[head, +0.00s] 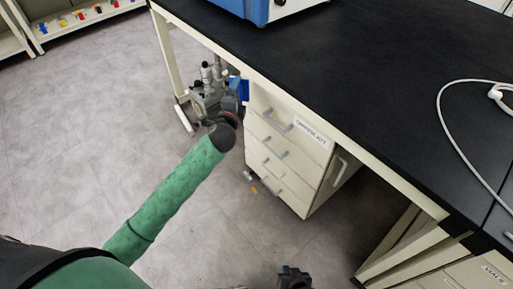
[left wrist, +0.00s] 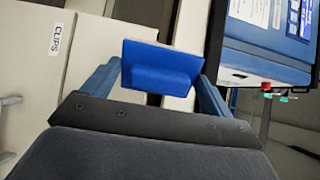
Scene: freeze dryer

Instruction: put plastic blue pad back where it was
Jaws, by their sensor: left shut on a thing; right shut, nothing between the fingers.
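The plastic blue pad (left wrist: 160,56) is between the two blue fingers of my left gripper (left wrist: 158,84) in the left wrist view. The gripper is shut on it. It is a flat blue plate with a thicker block on its near face. In the head view, my left gripper (head: 237,98) is beside the bench's drawer cabinet, below the bench top, and a bit of the blue pad (head: 244,90) shows there. My right gripper (head: 293,277) is a small dark shape at the bottom edge of the head view, over the floor, shut and holding nothing.
A black bench top (head: 350,80) carries a blue machine (head: 262,8) and a white cable (head: 442,110). A labelled drawer cabinet (head: 283,155) stands under it. Grey pump-like equipment (head: 206,88) stands behind my left gripper. Small bits lie on the floor. The floor at left is clear.

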